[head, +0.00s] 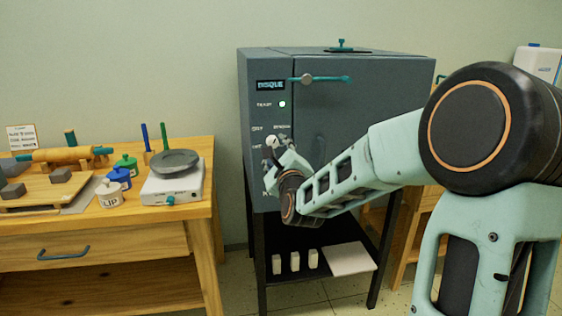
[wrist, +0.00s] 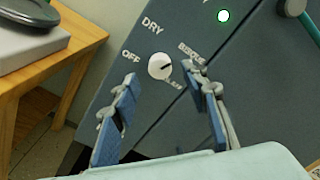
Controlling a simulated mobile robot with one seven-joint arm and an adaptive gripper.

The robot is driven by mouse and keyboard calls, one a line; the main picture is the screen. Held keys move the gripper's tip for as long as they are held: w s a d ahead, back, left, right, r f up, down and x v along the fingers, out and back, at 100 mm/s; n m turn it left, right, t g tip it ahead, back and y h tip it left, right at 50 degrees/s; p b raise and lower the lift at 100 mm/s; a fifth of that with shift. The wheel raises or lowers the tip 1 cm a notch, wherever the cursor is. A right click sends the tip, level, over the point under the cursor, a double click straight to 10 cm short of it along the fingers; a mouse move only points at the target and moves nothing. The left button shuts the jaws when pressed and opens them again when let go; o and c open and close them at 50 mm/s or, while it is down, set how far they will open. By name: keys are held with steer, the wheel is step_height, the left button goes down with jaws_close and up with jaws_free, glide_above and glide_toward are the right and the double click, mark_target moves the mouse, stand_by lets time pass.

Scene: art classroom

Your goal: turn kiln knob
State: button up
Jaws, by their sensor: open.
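The kiln (head: 340,120) is a dark grey box on a black stand in the head view. Its white knob (wrist: 160,66) shows in the wrist view on the front panel, with OFF, DRY, BISQUE and a partly hidden glaze label around it. The knob's dark pointer line points right and slightly up, toward BISQUE. My gripper (wrist: 163,92) is open, its two blue-padded fingers apart, one on each side of the knob in the picture. I cannot tell whether the fingertips touch the panel. In the head view my gripper (head: 276,148) is at the kiln's panel and hides part of the labels.
A green-white ready light (head: 282,104) glows above the knob area. A teal door handle (head: 325,79) sticks out above. A wooden table (head: 110,225) with a scale (head: 172,190) stands left.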

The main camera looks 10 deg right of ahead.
steer(key=s, duration=0.8)
steer(key=shift+s, duration=0.2)
